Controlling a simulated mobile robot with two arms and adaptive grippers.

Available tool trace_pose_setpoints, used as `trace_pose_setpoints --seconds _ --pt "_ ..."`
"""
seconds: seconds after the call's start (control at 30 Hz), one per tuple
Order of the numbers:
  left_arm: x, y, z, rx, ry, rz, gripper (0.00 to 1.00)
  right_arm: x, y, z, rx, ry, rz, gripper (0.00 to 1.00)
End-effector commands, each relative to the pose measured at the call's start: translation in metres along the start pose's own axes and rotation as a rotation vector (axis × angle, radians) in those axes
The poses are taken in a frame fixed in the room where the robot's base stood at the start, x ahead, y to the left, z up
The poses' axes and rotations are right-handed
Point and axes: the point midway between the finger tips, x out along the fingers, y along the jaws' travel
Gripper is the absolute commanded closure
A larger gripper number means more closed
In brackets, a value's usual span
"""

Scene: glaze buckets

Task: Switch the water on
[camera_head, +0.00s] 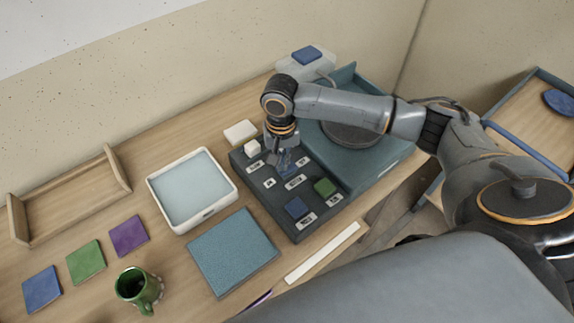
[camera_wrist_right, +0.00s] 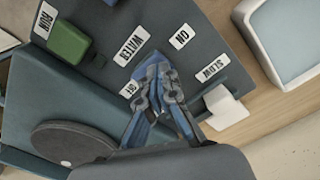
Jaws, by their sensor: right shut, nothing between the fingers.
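The dark control panel (camera_head: 262,192) lies on the table in the head view. Its WATER label (camera_wrist_right: 132,43) shows in the right wrist view, with the ON label (camera_wrist_right: 180,37) and the OFF label (camera_wrist_right: 130,90) near it. My right gripper (camera_head: 285,170) is over the panel with its fingers together; in the right wrist view its fingertips (camera_wrist_right: 156,78) are beside the WATER label, between ON and OFF. The fingers cover that spot, so I cannot tell the switch's position or whether they touch it. My left gripper is not in view.
A green mug (camera_head: 137,288) stands front left. The wheel unit (camera_head: 385,165) is behind right.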

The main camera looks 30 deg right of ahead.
Motion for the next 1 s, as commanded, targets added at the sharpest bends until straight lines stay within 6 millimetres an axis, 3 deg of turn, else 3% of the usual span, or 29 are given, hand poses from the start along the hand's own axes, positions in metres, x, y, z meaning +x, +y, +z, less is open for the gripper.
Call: trace_pose_setpoints --seconds 0.8,1.0 --pt "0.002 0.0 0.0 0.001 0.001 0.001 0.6 0.013 0.0 0.0 0.001 -0.001 0.0 1.0" --pt "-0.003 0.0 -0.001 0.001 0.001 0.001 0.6 0.008 0.0 0.0 0.001 0.0 0.001 1.0"
